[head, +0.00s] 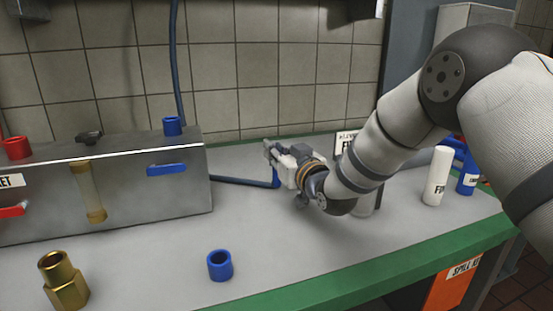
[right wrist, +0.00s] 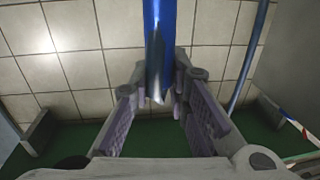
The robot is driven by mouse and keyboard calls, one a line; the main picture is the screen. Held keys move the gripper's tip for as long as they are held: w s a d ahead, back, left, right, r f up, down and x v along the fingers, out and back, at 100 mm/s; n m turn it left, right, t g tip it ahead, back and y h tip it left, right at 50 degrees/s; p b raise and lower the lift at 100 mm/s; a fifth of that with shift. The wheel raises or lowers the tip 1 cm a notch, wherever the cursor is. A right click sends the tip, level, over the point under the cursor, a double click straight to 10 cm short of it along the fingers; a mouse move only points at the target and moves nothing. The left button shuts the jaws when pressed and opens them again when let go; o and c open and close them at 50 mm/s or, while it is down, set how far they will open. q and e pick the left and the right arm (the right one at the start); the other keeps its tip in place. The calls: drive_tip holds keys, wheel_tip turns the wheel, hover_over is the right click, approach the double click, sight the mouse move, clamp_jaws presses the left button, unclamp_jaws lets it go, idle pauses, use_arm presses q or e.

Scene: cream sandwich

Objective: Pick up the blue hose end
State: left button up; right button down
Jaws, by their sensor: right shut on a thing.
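My right gripper (head: 272,152) reaches in from the right, over the back middle of the counter. It is shut on the blue hose end (head: 276,178), whose lower part shows just below the fingers in the head view. In the right wrist view, the blue hose end (right wrist: 158,35) stands between the two fingers (right wrist: 160,88). A dark blue hose (head: 240,182) runs from it along the counter to the metal box at left. The upper part of the hose end is hidden by the gripper in the head view. My left gripper is not in view.
The metal box (head: 120,200) at left carries a blue fitting (head: 172,126), a blue lever (head: 167,170) and red parts. A blue ring (head: 219,265) and a brass fitting (head: 64,281) stand in front. White (head: 437,176) and blue (head: 467,174) bottles stand at right. The tiled wall is close behind.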

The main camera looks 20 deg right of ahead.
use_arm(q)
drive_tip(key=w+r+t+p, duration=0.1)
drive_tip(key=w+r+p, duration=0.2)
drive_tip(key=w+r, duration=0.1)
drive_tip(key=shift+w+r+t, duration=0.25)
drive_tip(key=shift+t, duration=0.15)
use_arm(e)
drive_tip(key=s+a+r, duration=0.6)
drive_tip(key=s+r, duration=0.6)
drive_tip(key=shift+s+a, duration=0.2)
drive_tip(key=shift+s, duration=0.1)
